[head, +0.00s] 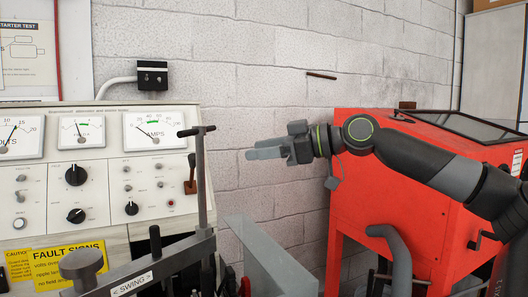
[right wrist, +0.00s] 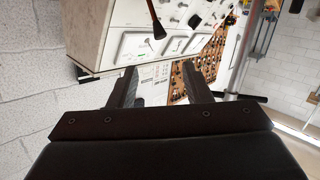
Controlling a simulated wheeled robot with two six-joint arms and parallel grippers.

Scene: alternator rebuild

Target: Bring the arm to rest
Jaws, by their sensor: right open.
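My right arm (head: 445,165) comes in from the right in the head view, in front of the red cabinet. My right gripper (head: 255,153) points left in front of the block wall, raised and holding nothing. In the right wrist view its two fingers (right wrist: 158,92) stand apart with nothing between them. The white test panel (head: 95,165) with dials and knobs lies to its left. The panel also shows beyond the fingers in the right wrist view (right wrist: 105,28). My left gripper is not in view.
The red cabinet (head: 370,200) stands at the right. A grey T-handled upright post (head: 200,180) rises between panel and gripper. A bar marked SWING (head: 133,285) crosses the lower left. A grey plate (head: 268,262) stands below my right gripper.

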